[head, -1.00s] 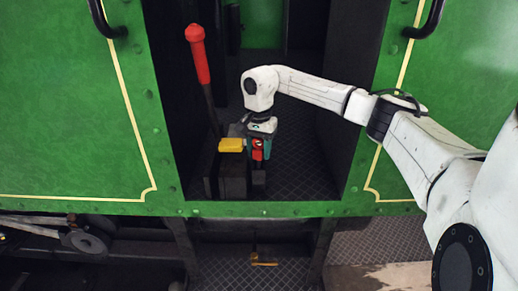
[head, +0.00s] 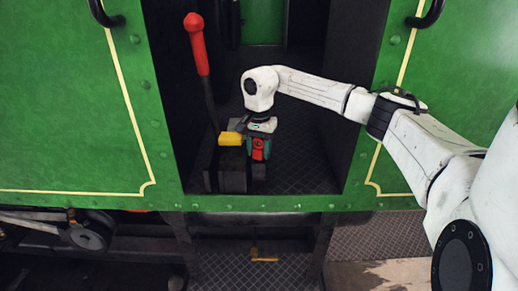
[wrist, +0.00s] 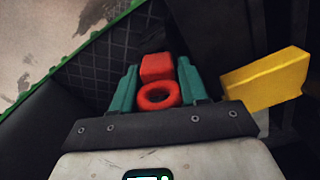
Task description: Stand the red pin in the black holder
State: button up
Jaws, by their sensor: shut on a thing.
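My gripper (head: 258,149) has teal fingers and is shut on the red pin (head: 258,144), in the cab doorway. In the wrist view, the pin (wrist: 158,95) shows a red ring and a red block between the two fingers (wrist: 157,88). A black box-shaped thing (head: 232,178) stands on the cab floor, left of and below my gripper. A smaller dark part (head: 259,172) lies just under the fingertips. I cannot tell which of these is the black holder, or whether the pin touches it.
A yellow block (head: 230,139) sits close to the left of my gripper; it also shows at right in the wrist view (wrist: 265,80). A tall red-handled lever (head: 196,45) rises behind it. Green door frame edges flank the opening. Patterned floor (head: 300,178) is clear to the right.

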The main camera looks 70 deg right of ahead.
jog(key=o, duration=1.3)
jog(key=shift+c, duration=0.2)
notch_tip(320, 180, up, 11)
jog(key=shift+f+b, duration=0.1)
jog(key=shift+b, duration=0.65)
